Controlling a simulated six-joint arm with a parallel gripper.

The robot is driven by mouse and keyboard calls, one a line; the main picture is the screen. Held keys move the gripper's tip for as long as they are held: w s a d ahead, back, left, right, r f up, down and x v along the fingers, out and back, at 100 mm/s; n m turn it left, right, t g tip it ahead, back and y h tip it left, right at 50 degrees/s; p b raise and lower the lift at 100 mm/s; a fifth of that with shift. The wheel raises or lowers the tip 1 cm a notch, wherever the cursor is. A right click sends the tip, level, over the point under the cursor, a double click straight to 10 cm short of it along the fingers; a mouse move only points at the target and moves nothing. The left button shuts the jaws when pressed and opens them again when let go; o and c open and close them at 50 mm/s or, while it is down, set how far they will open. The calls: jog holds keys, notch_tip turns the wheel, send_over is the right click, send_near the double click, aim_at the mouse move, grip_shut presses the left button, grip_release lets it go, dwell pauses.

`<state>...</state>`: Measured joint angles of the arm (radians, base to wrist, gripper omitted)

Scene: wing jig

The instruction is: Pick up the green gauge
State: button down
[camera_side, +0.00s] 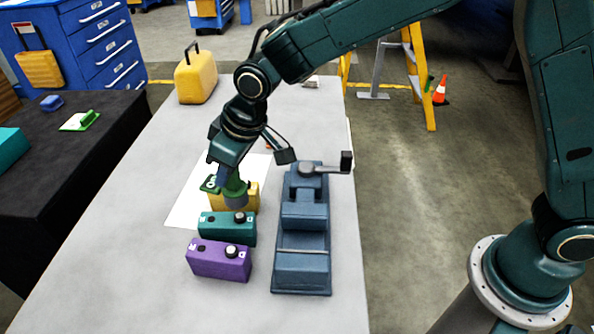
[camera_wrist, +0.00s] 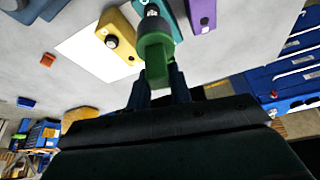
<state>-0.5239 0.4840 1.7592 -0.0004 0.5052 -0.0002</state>
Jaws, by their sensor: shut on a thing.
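The green gauge (camera_side: 237,199) has a grey round end and a green handle. My gripper (camera_side: 227,180) is shut on it in the side view and holds it with the grey end down, over the yellow and teal blocks. In the wrist view, the handle of the green gauge (camera_wrist: 157,66) sits between the two dark fingers of my gripper (camera_wrist: 160,80). The grey end partly covers the teal block there. I cannot tell whether the grey end touches a block.
A yellow block (camera_side: 249,195), a teal block (camera_side: 214,228) and a purple block (camera_side: 215,263) stand in a row on the grey table (camera_side: 130,230). A blue vise (camera_side: 302,262) stands close on the right. A yellow case (camera_side: 196,80) stands at the far end.

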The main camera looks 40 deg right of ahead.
notch_tip(320, 180, up, 14)
jog(key=shift+r, duration=0.15)
dwell(0.3)
dwell(0.5)
